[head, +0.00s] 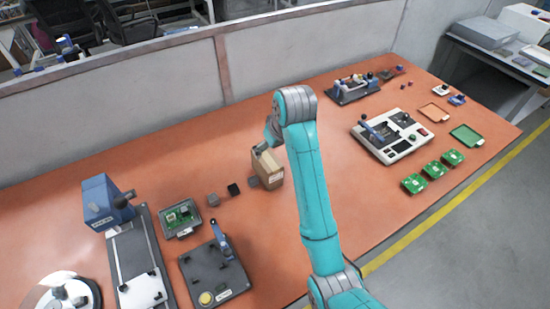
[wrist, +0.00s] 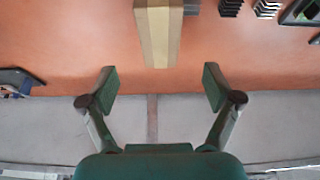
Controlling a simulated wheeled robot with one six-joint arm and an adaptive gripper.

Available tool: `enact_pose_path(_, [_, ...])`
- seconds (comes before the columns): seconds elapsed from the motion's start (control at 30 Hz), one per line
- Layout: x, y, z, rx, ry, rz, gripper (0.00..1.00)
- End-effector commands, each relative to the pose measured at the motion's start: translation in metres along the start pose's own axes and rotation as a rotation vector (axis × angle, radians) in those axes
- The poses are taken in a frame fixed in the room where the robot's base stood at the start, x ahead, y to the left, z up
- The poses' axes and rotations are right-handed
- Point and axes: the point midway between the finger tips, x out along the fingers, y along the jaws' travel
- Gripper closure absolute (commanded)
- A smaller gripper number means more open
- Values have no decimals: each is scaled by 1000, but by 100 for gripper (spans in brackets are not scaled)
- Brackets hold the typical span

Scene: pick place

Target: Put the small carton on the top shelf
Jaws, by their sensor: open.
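The small carton (head: 268,172) is a tan box standing on the orange table (head: 130,170) near its middle. It also shows in the wrist view (wrist: 158,40), at the top, centred between my two fingers but beyond their tips. My gripper (wrist: 160,76) is open and empty, its fingers spread to either side. In the head view my gripper (head: 262,148) is close to the carton's top, partly hidden by my arm. I cannot tell there whether it touches the carton. No shelf shows in either view.
Small dark blocks (head: 233,189) lie left of the carton. A blue press-like device (head: 108,205) and a dark fixture (head: 215,270) stand further left. A pale fixture (head: 393,137) and green boards (head: 435,170) lie right. A low grey partition (head: 120,100) runs behind the table.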

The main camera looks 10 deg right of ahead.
Motion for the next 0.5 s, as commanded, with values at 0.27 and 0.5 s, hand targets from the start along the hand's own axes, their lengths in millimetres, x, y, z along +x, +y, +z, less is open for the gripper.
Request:
enact_pose_path(0.27, [40,-2,20,-45,244,-33,10])
enact_pose_path(0.5, [49,-6,42,-52,538,-43,10])
